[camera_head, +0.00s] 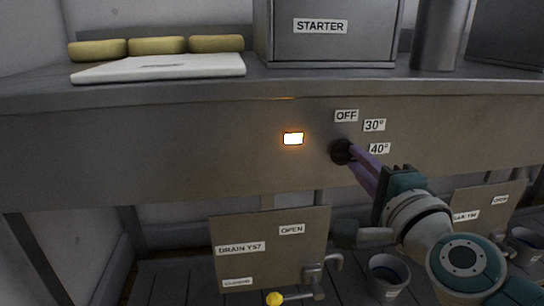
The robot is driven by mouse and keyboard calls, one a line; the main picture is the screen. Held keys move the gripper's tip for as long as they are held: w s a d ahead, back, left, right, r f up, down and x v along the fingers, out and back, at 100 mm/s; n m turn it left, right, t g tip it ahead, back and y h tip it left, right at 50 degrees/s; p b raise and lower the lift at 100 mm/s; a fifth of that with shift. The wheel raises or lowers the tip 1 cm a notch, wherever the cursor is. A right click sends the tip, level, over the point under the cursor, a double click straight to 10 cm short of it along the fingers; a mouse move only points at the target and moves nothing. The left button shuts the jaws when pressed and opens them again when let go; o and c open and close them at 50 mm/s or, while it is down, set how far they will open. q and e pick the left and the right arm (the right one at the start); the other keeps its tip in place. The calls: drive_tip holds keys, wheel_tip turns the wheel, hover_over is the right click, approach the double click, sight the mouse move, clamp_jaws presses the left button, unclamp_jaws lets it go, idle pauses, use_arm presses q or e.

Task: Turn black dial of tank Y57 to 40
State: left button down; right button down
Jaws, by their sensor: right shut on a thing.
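The black dial (339,152) sits on the front panel of the metal counter (180,145). Labels OFF (346,116), 30° (374,125) and 40° (379,148) are set around its upper right side. My right gripper (352,155) reaches in from the lower right, and its purple fingers are shut on the dial. The fingers cover part of the dial, so I cannot tell which mark it points to. A lit orange-white indicator (293,139) glows left of the dial. My left gripper is not in view.
A plate labelled DRAIN Y57 (240,248) hangs below the counter, with a yellow-tipped handle (274,298) under it. A STARTER box (325,48), a white board (160,68) and several yellowish blocks (158,45) stand on top. A bucket (389,275) stands below.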

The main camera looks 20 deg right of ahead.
drive_tip(key=c, duration=0.8)
unclamp_jaws()
drive_tip(key=shift+c, duration=0.2)
drive_tip(key=p+v, duration=0.1)
drive_tip(key=v, duration=0.9)
drive_tip(key=shift+p, duration=0.3)
drive_tip(key=shift+r, duration=0.1)
